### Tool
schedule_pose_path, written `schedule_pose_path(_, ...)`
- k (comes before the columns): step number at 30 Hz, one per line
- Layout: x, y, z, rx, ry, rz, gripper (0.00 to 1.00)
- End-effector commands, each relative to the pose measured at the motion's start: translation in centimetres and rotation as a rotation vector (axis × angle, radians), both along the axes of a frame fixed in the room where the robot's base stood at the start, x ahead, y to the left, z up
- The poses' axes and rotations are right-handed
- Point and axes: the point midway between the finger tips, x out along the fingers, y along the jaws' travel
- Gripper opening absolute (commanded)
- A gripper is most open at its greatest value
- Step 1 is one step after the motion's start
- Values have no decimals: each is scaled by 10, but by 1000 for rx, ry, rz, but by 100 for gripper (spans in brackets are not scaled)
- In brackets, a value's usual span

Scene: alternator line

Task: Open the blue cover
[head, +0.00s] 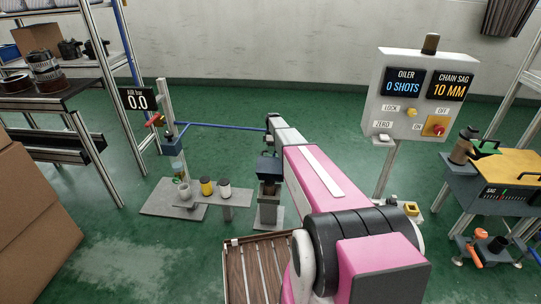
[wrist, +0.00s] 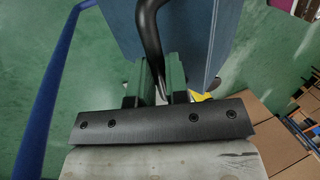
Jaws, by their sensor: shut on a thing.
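The blue cover (head: 268,168) sits on top of a grey post-like stand in the middle of the head view, below the far end of my arm. In the wrist view the blue cover (wrist: 200,40) is a large panel just beyond my gripper (wrist: 161,82). The gripper's two green fingers are shut on a black curved handle (wrist: 149,28), which runs up in front of the panel. How the handle joins the cover is hidden. My gripper is not clearly visible in the head view.
A blue rail (head: 222,127) runs just left of the stand. A low bench with cups (head: 206,187) stands left. An oiler panel (head: 420,95) and a yellow-topped cart (head: 505,165) stand right. A slatted wooden tray (head: 240,272) lies near the front. Cardboard boxes (head: 35,225) fill the left.

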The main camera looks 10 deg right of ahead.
Motion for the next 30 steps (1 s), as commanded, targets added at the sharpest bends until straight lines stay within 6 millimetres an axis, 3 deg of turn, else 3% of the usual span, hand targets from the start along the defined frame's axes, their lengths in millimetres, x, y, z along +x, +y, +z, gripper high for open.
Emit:
schedule_pose_path(9, 20, -7, -9, -3, 3, -5, 0)
schedule_pose_path(24, 21, -7, -9, -2, 5, -5, 0)
schedule_pose_path(25, 21, -7, -9, -2, 5, -5, 21)
schedule_pose_path(27, 21, -7, -8, -2, 5, -4, 40)
schedule_pose_path(30, 21, -7, -8, -1, 3, -3, 40)
